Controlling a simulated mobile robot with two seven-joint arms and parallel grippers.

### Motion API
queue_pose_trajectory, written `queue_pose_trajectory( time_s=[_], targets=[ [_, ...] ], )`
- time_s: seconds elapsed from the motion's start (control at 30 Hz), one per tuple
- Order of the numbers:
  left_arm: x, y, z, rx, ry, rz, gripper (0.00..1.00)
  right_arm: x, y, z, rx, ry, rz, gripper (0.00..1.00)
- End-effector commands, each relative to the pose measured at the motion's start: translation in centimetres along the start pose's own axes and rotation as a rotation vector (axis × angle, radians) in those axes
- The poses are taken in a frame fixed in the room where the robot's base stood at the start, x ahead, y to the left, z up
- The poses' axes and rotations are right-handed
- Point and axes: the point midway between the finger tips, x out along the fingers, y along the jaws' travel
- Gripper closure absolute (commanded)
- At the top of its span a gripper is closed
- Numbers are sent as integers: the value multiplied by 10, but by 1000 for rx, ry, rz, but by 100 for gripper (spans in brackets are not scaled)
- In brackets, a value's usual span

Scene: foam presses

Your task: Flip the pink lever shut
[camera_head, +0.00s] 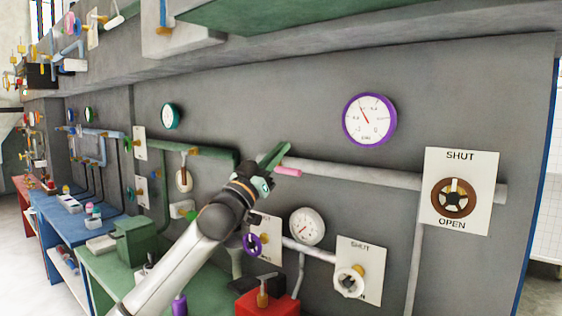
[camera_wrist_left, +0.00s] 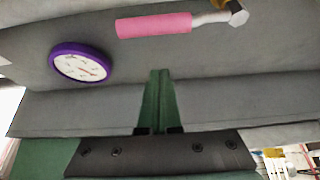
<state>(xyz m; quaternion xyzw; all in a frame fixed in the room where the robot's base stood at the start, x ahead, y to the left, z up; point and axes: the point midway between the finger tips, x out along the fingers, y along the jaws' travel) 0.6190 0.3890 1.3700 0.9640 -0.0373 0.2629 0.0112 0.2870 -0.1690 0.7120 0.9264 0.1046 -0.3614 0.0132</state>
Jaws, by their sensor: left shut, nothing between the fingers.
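The pink lever (camera_head: 288,171) shows in the head view as a short pink grip just right of my left gripper (camera_head: 284,148), in front of the grey wall pipe. Its inner end is hidden behind my wrist. In the left wrist view the pink lever (camera_wrist_left: 153,25) lies nearly level across the top. A pale metal rod joins it to a brass-coloured pivot (camera_wrist_left: 237,14). My left gripper's green fingers (camera_wrist_left: 160,72) are pressed together and empty, with a visible gap in the picture between their tips and the lever. My right gripper is in neither view.
A purple-rimmed gauge (camera_head: 370,119) hangs right of the lever; it also shows in the left wrist view (camera_wrist_left: 81,62). A SHUT/OPEN plate (camera_head: 481,159) with a brown wheel is farther right. Below are a white gauge (camera_head: 307,226), a purple wheel (camera_head: 252,244) and a red box (camera_head: 268,302).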

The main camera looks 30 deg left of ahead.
Motion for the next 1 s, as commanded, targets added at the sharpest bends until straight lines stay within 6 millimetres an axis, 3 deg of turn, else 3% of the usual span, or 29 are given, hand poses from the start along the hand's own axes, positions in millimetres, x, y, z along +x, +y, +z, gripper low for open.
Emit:
queue_pose_trajectory(
  time_s=[0.1,0.3,1.0],
  targets=[
    [-7,0,20,-3,-3,0,100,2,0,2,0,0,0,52],
    [-13,0,36,-2,-1,-1,100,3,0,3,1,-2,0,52],
    [-16,0,41,39,-1,23,100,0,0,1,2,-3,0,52]
  ],
)
